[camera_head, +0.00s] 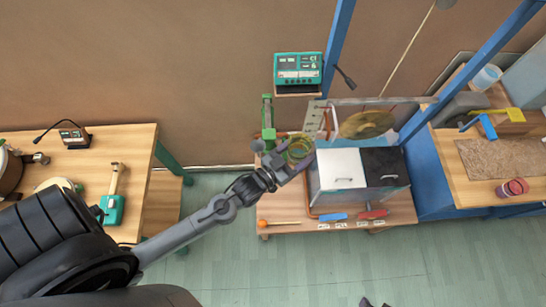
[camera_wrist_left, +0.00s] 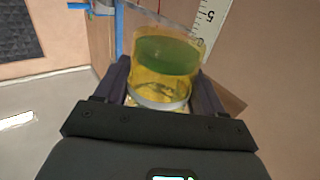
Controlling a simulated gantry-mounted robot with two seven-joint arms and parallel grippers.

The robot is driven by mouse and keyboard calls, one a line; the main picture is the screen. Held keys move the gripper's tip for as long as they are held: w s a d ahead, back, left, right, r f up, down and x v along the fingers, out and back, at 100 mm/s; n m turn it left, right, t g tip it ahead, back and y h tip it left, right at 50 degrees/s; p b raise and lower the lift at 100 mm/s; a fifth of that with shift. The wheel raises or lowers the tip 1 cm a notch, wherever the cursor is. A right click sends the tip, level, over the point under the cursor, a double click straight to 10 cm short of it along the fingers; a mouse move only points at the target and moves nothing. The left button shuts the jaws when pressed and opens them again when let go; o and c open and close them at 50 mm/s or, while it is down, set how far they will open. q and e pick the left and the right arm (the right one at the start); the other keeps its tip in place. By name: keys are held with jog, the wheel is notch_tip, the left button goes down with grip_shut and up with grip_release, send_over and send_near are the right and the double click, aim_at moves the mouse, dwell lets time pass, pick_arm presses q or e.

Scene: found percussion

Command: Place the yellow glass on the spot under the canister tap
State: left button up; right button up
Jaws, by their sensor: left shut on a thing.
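My left gripper (camera_head: 286,156) is shut on the yellow glass (camera_head: 300,147) at the left part of the middle bench. In the left wrist view the glass (camera_wrist_left: 162,72) is see-through yellow with a green area inside, tilted between the two dark fingers (camera_wrist_left: 163,90). A green upright object (camera_head: 268,117) stands just behind the gripper; I cannot tell if it is the canister. The tap and the spot under it cannot be made out. Only small dark tips show at the bottom edge of the head view, perhaps my right gripper (camera_head: 375,303).
A box with a white lid (camera_head: 341,168) and a black lid (camera_head: 384,166) stands close right of the gripper. A gong disc (camera_head: 366,124) hangs behind it. A ruler strip (camera_wrist_left: 207,22) is near the glass. Tools and an orange ball (camera_head: 262,223) lie along the bench front.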

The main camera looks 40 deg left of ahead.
pick_arm(q)
jog(key=w+a+f+m+h+b, duration=0.1)
jog(key=w+a+f+b, duration=0.15)
jog(key=f+b, duration=1.25)
jog(key=w+a+f+m+g+h+b, duration=0.1)
jog(key=w+f+h+b, duration=0.15)
jog(key=f+b, duration=1.3)
jog(key=w+a+f+m+h+b, duration=0.1)
jog(key=w+a+f+b, duration=0.15)
jog(key=f+b, duration=1.3)
jog(key=s+a+f+b, duration=0.1)
jog(key=s+a+b, duration=0.1)
jog(key=s+a+f+b, duration=0.1)
jog(key=s+a+b, duration=0.1)
jog(key=s+b, duration=0.1)
jog(key=s+a+f+b, duration=0.1)
jog(key=s+a+b, duration=0.1)
jog(key=s, duration=0.1)
jog(key=shift+a+f, duration=0.15)
jog(key=shift+f, duration=0.2)
jog(key=shift+s+a+f+b, duration=0.15)
jog(key=shift+s+a+b, duration=0.1)
jog(key=shift+b, duration=0.05)
notch_tip(320, 180, down, 4)
jog(key=b, duration=0.3)
jog(key=shift+f, duration=0.1)
jog(key=o, duration=1.2)
